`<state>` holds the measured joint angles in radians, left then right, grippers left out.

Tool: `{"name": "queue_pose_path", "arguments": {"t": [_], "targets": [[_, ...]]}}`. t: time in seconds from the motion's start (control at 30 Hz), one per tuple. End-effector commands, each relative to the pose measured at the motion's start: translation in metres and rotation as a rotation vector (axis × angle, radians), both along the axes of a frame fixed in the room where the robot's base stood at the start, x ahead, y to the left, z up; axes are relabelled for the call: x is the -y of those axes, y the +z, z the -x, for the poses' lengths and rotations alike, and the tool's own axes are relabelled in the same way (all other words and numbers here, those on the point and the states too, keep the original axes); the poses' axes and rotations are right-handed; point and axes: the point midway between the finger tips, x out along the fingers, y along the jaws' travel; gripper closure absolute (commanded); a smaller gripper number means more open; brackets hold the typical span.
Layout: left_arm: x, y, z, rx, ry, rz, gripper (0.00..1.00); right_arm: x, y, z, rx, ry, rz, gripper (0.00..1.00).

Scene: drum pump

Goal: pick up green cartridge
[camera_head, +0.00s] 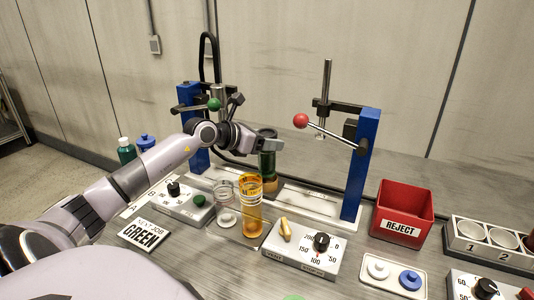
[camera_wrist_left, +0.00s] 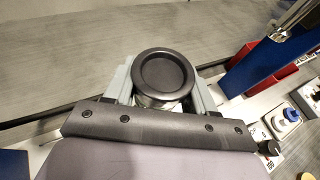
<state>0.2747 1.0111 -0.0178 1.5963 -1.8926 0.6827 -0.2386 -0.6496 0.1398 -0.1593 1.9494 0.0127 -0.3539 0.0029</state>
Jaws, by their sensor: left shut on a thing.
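The green cartridge (camera_head: 267,160) is a dark green cylinder with a black top, upright behind the amber cartridge. My left gripper (camera_head: 262,144) reaches in from the left and is shut on it near its top. In the left wrist view the round black cap (camera_wrist_left: 160,77) of the cartridge sits between the two grey fingers of my left gripper (camera_wrist_left: 162,88). I cannot tell whether its base touches the surface below. My right gripper is not in view.
Blue posts (camera_head: 361,165) flank the pump frame, with a red-knobbed lever (camera_head: 301,121). A red reject bin (camera_head: 402,208) stands at right. A "NEXT JOB GREEN" sign (camera_head: 144,235) lies front left.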

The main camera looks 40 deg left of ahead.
Motion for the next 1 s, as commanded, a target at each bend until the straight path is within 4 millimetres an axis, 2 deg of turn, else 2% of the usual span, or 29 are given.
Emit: {"name": "queue_pose_path", "arguments": {"t": [0.03,0.1,0.4,0.8,1.0], "targets": [[-0.001,0.015,0.0,0.009,0.0,-0.006,1.0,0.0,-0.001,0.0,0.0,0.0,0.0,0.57],[-0.001,0.032,-0.001,0.01,0.0,-0.006,1.0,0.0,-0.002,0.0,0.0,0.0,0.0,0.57],[0.0,0.088,0.0,0.007,0.001,-0.001,1.0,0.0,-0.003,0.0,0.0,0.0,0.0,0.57],[-0.001,0.14,0.0,0.005,0.002,0.0,1.0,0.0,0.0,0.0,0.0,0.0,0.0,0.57],[0.0,0.153,0.0,0.003,0.001,-0.001,1.0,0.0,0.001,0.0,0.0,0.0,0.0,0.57]]}}
